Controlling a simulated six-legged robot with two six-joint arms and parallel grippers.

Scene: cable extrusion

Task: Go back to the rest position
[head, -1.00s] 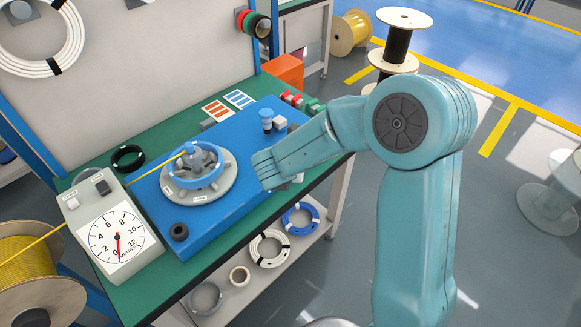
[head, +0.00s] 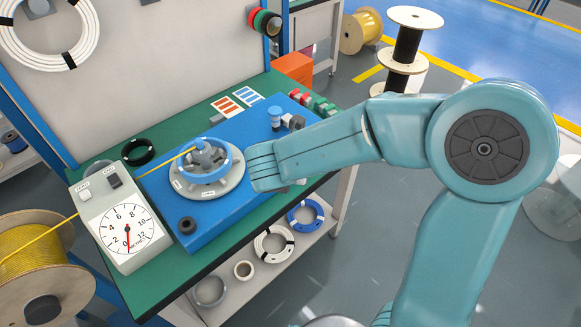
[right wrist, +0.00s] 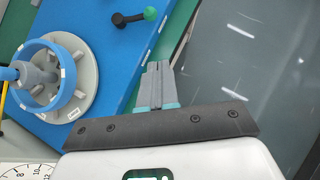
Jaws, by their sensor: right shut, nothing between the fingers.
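My right arm comes in from the right in the head view, its elbow bent high. Its gripper end (head: 262,168) is over the right side of the blue machine base (head: 212,222), beside the round grey and blue winding head (head: 207,163). In the right wrist view the two grey fingers (right wrist: 157,82) are together and empty, over the base's edge. The winding head (right wrist: 52,82) is left of them, apart. A black lever with a green knob (right wrist: 136,17) lies beyond the fingers. My left gripper is not in view.
A dial gauge box (head: 122,226) stands left on the green bench (head: 158,277), its needle near 0. Yellow cable runs from the spool (head: 42,255) to the winding head. An orange box (head: 292,67) stands at the bench's back. Open floor (head: 350,265) lies right of the bench.

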